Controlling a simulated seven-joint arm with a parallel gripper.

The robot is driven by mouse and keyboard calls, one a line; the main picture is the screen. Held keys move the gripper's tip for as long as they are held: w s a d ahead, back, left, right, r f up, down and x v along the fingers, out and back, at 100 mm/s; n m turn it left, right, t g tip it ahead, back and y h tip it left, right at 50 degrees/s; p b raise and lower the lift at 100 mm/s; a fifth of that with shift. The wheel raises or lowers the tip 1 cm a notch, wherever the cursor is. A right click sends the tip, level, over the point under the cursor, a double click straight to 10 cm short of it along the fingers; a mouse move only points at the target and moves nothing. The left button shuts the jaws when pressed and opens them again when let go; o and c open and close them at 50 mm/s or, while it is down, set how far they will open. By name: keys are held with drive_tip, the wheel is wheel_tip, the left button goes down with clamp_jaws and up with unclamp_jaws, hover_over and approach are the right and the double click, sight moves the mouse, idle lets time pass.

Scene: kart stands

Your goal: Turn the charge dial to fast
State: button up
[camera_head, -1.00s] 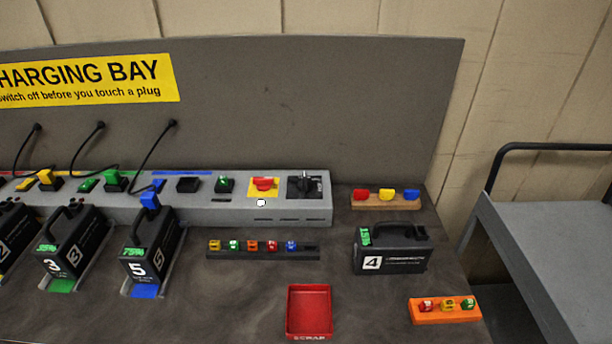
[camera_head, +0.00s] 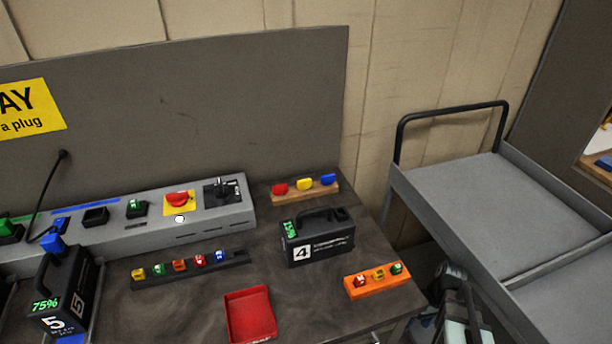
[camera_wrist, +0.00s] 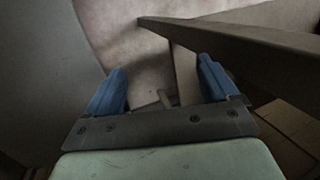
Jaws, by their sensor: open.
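The charge dial (camera_head: 222,190) is a black rotary knob on a dark square plate at the right end of the grey charging unit (camera_head: 120,228). Its markings are too small to read. My gripper shows in the wrist view (camera_wrist: 163,82), with two blue fingers spread apart and nothing between them. In the head view, part of my arm shows at the lower right, beside the bench's right edge and well away from the dial.
A red switch on a yellow plate (camera_head: 178,201) sits just left of the dial. Battery 4 (camera_head: 318,240), an orange rack (camera_head: 378,282), a red scrap tray (camera_head: 250,314) and a wooden block with coloured pieces (camera_head: 305,190) are on the bench. A grey cart (camera_head: 480,200) stands at right.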

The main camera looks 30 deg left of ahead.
drive_tip(key=w+a+r+n+t+h, duration=0.1)
drive_tip(key=w+a+r+n, duration=0.2)
drive_tip(key=w+a+r, duration=0.65)
drive_tip(key=w+a+r+n+t, duration=0.15)
drive_tip(key=w+a+r, duration=0.45)
drive_tip(key=r, duration=0.7)
drive_tip(key=w+a+r+n+t+h, duration=0.1)
drive_tip(key=w+a+r+n, duration=0.2)
drive_tip(key=w+a+r, duration=0.55)
wheel_tip(320, 180, up, 18)
drive_tip(key=f+n+g+y, duration=0.1)
drive_tip(key=n+g+y, duration=0.25)
drive_tip(key=n, duration=0.75)
hover_over(220, 184)
drive_tip(key=w+d, duration=0.4)
drive_tip(key=shift+m, duration=0.25)
drive_tip(key=x, duration=1.2)
drive_tip(key=shift+s+f, duration=0.25)
drive_tip(key=shift+c, duration=0.4)
drive_tip(key=c, duration=1)
